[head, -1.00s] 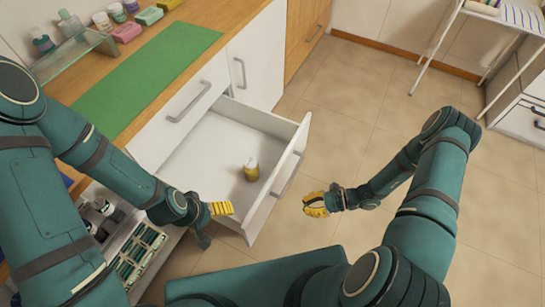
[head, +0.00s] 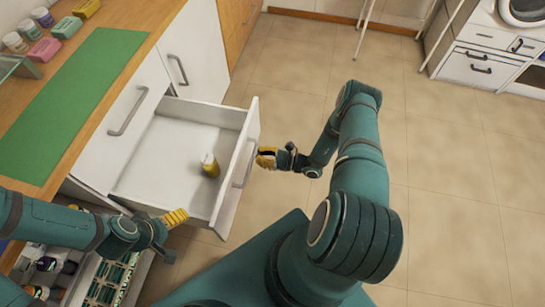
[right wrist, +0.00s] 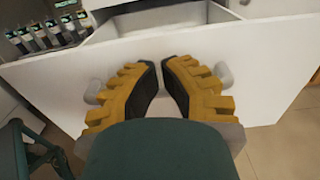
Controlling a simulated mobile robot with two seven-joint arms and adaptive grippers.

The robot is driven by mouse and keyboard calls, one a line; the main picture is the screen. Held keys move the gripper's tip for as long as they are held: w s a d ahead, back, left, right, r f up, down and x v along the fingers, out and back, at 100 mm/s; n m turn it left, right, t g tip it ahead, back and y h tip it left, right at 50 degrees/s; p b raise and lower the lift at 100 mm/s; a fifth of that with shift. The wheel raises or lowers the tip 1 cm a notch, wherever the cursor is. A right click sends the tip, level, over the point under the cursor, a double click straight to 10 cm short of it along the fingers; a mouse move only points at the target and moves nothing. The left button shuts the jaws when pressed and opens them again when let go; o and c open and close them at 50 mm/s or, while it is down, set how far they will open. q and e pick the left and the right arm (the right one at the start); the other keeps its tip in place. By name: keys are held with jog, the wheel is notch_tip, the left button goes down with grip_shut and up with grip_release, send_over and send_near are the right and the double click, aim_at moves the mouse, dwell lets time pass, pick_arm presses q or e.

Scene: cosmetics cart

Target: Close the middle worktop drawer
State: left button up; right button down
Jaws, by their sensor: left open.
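The middle worktop drawer (head: 168,195) is pulled out, its white front panel (head: 236,170) facing right. A yellow bottle (head: 210,166) stands inside it. Its grey bar handle (head: 244,164) shows in the head view, and its ends show on both sides of my fingers in the right wrist view (right wrist: 223,76). My right gripper (head: 266,158) is just outside the panel near the handle; its fingertips (right wrist: 161,63) come close together with nothing seen between them. I cannot tell whether they touch. My left gripper (head: 172,222) is open and empty by the drawer's near side.
A white cabinet door (head: 195,50) stands behind the drawer. The worktop (head: 122,24) carries a green mat (head: 75,110). An open lower drawer of bottles (head: 105,280) lies at the lower left. Tiled floor (head: 440,150) to the right is clear.

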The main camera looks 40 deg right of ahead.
aim_at(240, 151)
pick_arm(q)
jog(key=shift+f, duration=0.1)
pick_arm(e)
jog(key=shift+x, duration=3.05)
